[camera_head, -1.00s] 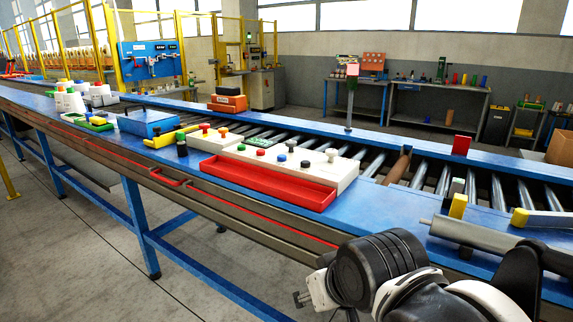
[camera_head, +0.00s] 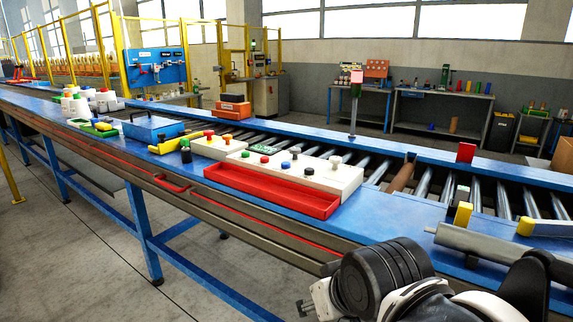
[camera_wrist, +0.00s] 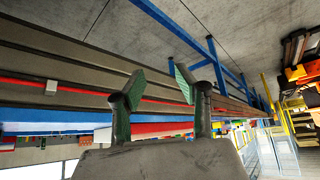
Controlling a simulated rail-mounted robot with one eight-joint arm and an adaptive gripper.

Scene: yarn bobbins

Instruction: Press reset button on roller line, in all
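A long white control box (camera_head: 345,181) stands on the blue edge of the roller line (camera_head: 424,180). Its top carries a green button (camera_head: 245,154), a red button (camera_head: 265,160), a blue button (camera_head: 285,165), a black button (camera_head: 308,170) and pale knobs. I cannot read which is reset. My gripper (camera_wrist: 158,85) is open and empty in the wrist view, fingertips apart. In the head view it is low, in front of the line, away from the boxes.
A red tray (camera_head: 270,199) lies along the front of the long box. A blue case (camera_head: 152,127), a dark bottle (camera_head: 186,152) and white bobbins (camera_head: 80,106) stand further left. A grey roller (camera_head: 480,243) and yellow blocks (camera_head: 463,215) lie on the right. The floor in front is clear.

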